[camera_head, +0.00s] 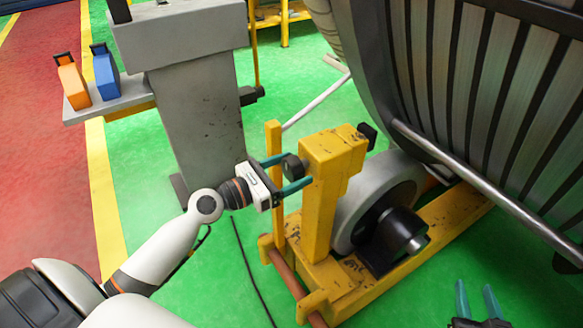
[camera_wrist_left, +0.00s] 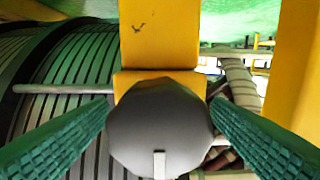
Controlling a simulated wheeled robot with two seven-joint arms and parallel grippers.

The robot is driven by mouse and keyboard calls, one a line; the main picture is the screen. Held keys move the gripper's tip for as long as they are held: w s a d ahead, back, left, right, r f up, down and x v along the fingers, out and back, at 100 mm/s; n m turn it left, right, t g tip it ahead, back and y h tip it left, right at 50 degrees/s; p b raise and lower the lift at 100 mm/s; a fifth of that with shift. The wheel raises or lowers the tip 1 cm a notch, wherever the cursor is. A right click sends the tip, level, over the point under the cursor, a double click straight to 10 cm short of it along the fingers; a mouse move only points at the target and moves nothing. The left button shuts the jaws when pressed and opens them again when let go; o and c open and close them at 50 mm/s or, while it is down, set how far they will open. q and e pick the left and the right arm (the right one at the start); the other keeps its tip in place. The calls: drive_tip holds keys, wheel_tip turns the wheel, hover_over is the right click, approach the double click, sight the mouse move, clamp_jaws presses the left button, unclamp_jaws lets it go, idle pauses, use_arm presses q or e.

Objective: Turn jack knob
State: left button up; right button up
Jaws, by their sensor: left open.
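The dark jack knob (camera_head: 292,167) sticks out of the left side of the yellow jack post (camera_head: 333,165). My left gripper (camera_head: 290,172) is open, with its two teal fingers on either side of the knob. In the left wrist view the rounded grey knob (camera_wrist_left: 160,128) fills the space between the two green ribbed fingers, with a pale mark low on its face. Whether the fingers touch it I cannot tell. My right gripper (camera_head: 477,298) is at the bottom right, with its fingers apart and nothing between them.
The large ribbed stator (camera_head: 480,75) takes up the upper right. A grey roller wheel (camera_head: 370,205) sits on the yellow base (camera_head: 445,218) beside the post. A grey pedestal (camera_head: 200,120) stands behind my left arm, with orange (camera_head: 72,82) and blue (camera_head: 105,72) items on its shelf.

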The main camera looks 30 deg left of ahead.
use_arm(q)
drive_tip(key=shift+w+d, duration=0.15)
drive_tip(key=shift+w, duration=0.1)
drive_tip(key=c, duration=1)
drive_tip(key=shift+o, duration=0.2)
